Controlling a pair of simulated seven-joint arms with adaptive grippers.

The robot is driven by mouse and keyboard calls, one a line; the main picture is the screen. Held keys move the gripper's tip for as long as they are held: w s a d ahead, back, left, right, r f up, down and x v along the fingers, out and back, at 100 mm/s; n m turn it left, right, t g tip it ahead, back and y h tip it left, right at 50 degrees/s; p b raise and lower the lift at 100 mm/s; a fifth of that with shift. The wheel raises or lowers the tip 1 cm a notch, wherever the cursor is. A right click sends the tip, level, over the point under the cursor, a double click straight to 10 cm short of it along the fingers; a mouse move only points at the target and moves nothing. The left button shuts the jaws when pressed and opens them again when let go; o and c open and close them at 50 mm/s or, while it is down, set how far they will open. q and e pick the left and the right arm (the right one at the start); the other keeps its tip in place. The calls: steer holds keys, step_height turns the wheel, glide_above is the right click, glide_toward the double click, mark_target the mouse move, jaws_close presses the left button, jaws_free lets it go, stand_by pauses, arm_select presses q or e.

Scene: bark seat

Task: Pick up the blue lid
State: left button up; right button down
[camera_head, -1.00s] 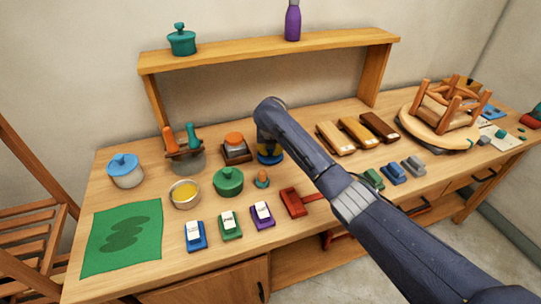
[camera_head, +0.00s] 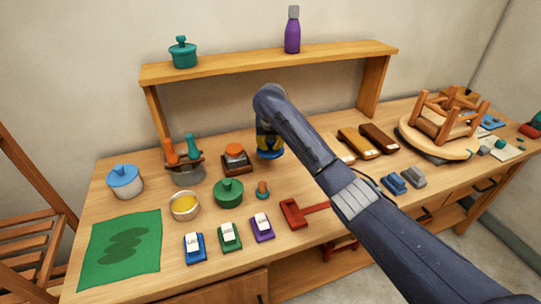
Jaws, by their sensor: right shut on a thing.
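My right gripper (camera_head: 268,138) is behind the wooden box with the orange-topped jar, to its right, and its arm crosses from the lower right. It is shut on a round blue lid (camera_head: 271,154), which shows just below the fingers. The forearm hides part of the fingers, so the exact grip is hard to see. A second blue lid (camera_head: 123,174) sits on a pale pot (camera_head: 127,188) at the left of the table. My left gripper is not in view.
A green pot (camera_head: 228,193), a tin with yellow contents (camera_head: 185,206) and several stamp-like blocks stand in front. A raised wooden shelf (camera_head: 270,63) spans behind. An upturned stool (camera_head: 446,124) lies at the right. A green mat (camera_head: 120,248) lies front left.

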step_height(320, 180, up, 12)
stand_by(0.4)
steer(key=shift+f, duration=0.1)
stand_by(0.9)
